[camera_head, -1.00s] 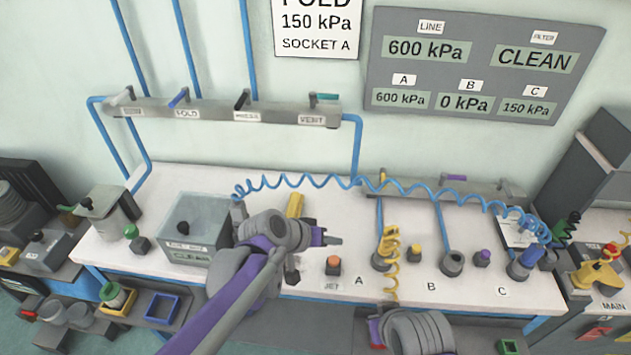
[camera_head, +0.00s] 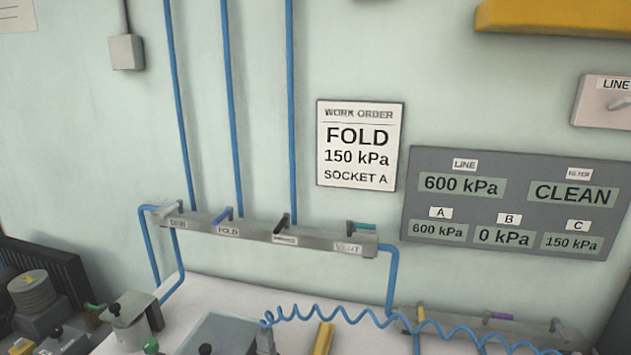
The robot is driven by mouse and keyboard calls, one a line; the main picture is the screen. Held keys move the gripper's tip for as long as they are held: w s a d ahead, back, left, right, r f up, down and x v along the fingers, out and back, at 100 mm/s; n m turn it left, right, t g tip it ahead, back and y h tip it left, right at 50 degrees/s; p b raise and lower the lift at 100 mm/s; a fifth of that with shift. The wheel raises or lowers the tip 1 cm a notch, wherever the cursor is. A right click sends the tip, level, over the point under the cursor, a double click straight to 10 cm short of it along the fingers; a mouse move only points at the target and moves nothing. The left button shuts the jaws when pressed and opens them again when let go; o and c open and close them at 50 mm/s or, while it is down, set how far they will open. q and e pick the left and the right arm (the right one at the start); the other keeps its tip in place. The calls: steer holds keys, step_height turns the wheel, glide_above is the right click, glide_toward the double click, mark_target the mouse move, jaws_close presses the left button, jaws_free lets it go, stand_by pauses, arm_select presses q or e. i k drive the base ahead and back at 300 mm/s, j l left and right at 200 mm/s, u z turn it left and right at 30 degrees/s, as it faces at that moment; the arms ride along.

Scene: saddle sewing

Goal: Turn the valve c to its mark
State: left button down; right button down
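The lower valve rail (camera_head: 455,322) runs along the bottom right of the head view, partly cut off and crossed by the blue coiled hose. It carries a yellow handle (camera_head: 421,314), a purple handle (camera_head: 499,316) and a small grey handle (camera_head: 557,327) at its right end. No letters show on this rail, so I cannot read which is valve c, and no mark is visible. The gauge panel (camera_head: 407,232) reads A 600 kPa, B 0 kPa and C 150 kPa. Neither of my grippers is in view.
A work order (camera_head: 358,178) reads FOLD, 150 kPa, SOCKET A. The upper valve rail (camera_head: 262,236) has several handles. The blue coiled hose (camera_head: 340,313) stretches across the white table (camera_head: 240,293).

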mark_target(555, 322)
steer(key=z, duration=1.7)
